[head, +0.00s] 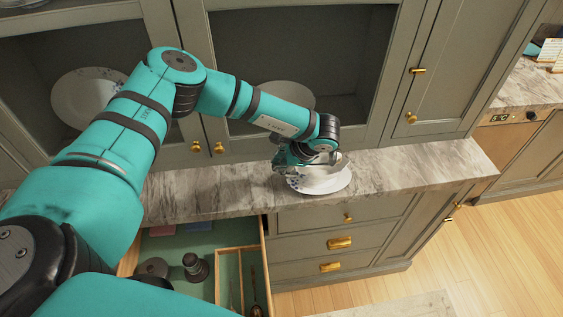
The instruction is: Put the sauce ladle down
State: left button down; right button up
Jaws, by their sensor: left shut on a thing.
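My left gripper (306,160) reaches in from the left and is low over the marble counter (400,170). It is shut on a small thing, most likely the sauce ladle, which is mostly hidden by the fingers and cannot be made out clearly. A white dish (322,184) with a dark pattern is on the counter right under and beside the fingertips. I cannot tell whether the held thing touches the dish. My right gripper is not in view.
An open drawer (263,262) below the counter holds dark round items (194,267) and a wooden divider. Glass-fronted cabinet doors with plates (85,97) stand behind the counter. The counter is clear left and right of the dish.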

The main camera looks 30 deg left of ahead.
pick_arm(q)
jog(key=shift+f, duration=0.25)
jog(key=c, duration=1.3)
grip_release()
jog(key=shift+r, duration=0.25)
jog(key=shift+d+r, duration=0.15)
jog(key=shift+d, duration=0.05)
jog(key=shift+b+v, duration=2.4)
jog(key=shift+v, duration=3.45)
jog(key=shift+a, duration=0.1)
